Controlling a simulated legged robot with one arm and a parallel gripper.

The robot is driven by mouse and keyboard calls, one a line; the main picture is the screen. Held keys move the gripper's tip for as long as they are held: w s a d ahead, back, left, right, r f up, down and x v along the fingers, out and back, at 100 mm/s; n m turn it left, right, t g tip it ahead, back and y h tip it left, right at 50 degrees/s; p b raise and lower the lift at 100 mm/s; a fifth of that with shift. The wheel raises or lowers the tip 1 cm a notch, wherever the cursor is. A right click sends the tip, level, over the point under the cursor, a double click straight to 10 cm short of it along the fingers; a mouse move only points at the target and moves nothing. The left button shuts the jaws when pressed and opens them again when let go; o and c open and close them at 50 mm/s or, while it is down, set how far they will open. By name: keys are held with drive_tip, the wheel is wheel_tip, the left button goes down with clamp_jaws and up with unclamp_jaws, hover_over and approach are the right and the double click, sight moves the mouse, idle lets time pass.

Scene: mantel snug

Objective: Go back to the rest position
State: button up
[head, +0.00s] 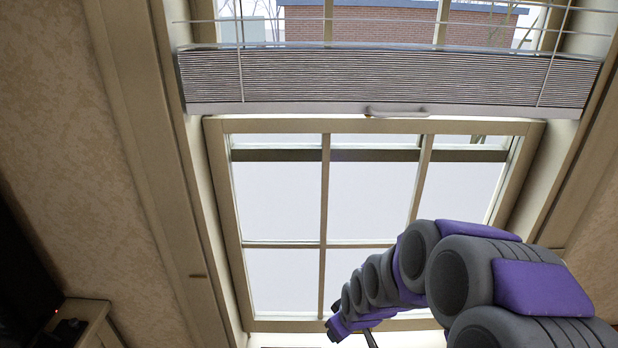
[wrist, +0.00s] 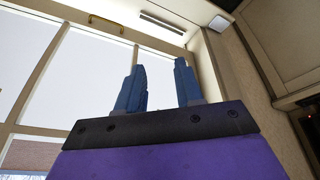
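My gripper (wrist: 160,88) shows in the wrist view with its two blue fingers apart and nothing between them. It is raised in front of the window (wrist: 85,75), and the ceiling and wall lie beyond it. In the head view my grey and purple arm reaches from the lower right toward the window (head: 372,190).
A pleated blind (head: 380,78) with a handle (head: 396,112) hangs across the window. A dark screen (head: 22,275) and a cabinet (head: 92,318) stand at the lower left. A white fixture (wrist: 218,23) is up near the ceiling. The space around the fingers looks clear.

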drive_tip(key=s+d+r+m+g, duration=0.1)
drive_tip(key=s+r, duration=0.3)
drive_tip(key=s, duration=0.6)
drive_tip(key=s+d+r+m+g+h, duration=0.1)
drive_tip(key=s+d+r+m+g, duration=0.1)
drive_tip(key=s, duration=0.7)
drive_tip(key=s+d+r+m+g+h, duration=0.1)
drive_tip(key=s+d+r+m+g, duration=0.1)
drive_tip(key=s+r, duration=0.5)
drive_tip(key=s+d+m+b, duration=0.1)
drive_tip(key=s+m, duration=0.1)
drive_tip(key=s, duration=0.1)
drive_tip(key=shift+s+d, duration=0.25)
drive_tip(key=shift+s, duration=0.05)
drive_tip(key=shift+c, duration=0.4)
